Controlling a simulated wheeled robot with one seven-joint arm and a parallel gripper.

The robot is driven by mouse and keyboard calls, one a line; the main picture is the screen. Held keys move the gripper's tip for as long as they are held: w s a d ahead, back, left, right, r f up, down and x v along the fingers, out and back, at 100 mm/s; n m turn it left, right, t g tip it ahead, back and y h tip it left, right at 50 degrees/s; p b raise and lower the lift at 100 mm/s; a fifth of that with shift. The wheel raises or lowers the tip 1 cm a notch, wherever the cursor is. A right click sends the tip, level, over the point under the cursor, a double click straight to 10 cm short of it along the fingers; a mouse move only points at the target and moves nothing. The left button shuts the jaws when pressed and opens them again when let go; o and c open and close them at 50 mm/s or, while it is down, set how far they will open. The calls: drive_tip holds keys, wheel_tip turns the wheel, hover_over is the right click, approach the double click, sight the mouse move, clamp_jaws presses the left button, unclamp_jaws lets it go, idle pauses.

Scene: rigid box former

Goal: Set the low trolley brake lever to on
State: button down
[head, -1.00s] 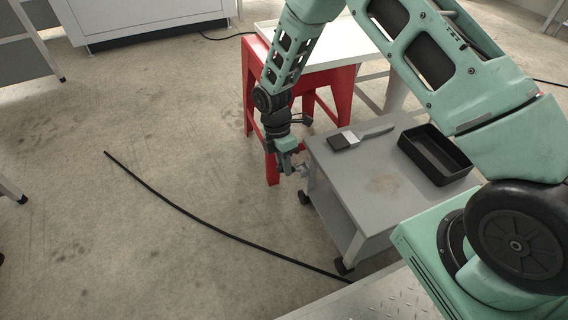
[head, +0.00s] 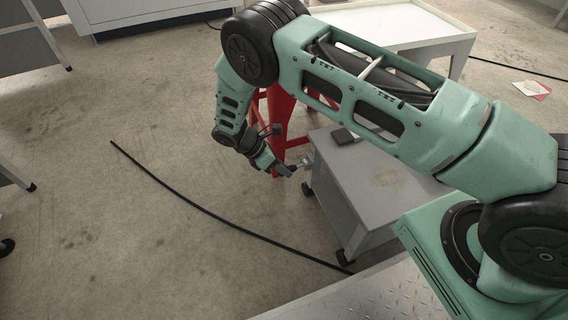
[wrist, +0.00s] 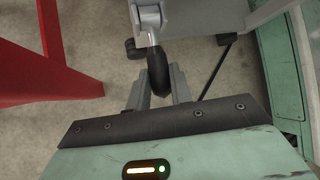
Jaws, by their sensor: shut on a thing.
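The low grey trolley (head: 365,190) stands on small black castors right of my gripper. Its brake lever (wrist: 157,72) has a black grip on a silver stem, joined to a light grey mount (wrist: 150,14) at the trolley's edge. The lever also shows small in the head view (head: 307,161), at the trolley's left upper side. My gripper (wrist: 160,88) has its two fingers on either side of the black grip and is shut on it. In the head view my gripper (head: 288,170) reaches in from the left, slanted. Any brake markings are too small to tell.
A red stand (head: 281,115) is close behind my gripper; its red leg (wrist: 50,75) fills the wrist view's left. A black cable (head: 215,216) lies across the floor. A dark object (head: 343,136) is on the trolley top, partly hidden by my arm. Floor at left is mostly clear.

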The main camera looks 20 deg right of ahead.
wheel_tip(320, 180, down, 2)
drive_tip(key=h+b, duration=0.2)
drive_tip(key=shift+f+h, duration=0.15)
drive_tip(key=shift+h, duration=0.15)
drive_tip(key=shift+d+f+m+h+b, duration=0.15)
drive_tip(key=shift+f+m+h+b, duration=0.25)
drive_tip(key=shift+h+b, duration=0.55)
drive_tip(key=shift+f+b, duration=0.15)
drive_tip(key=shift+b, duration=0.35)
drive_tip(key=shift+d+h, duration=0.15)
drive_tip(key=shift+h, duration=0.1)
drive_tip(key=c, duration=1.3)
unclamp_jaws()
drive_tip(key=shift+o, duration=0.2)
drive_tip(key=p+v, duration=0.1)
drive_tip(key=v, duration=1.1)
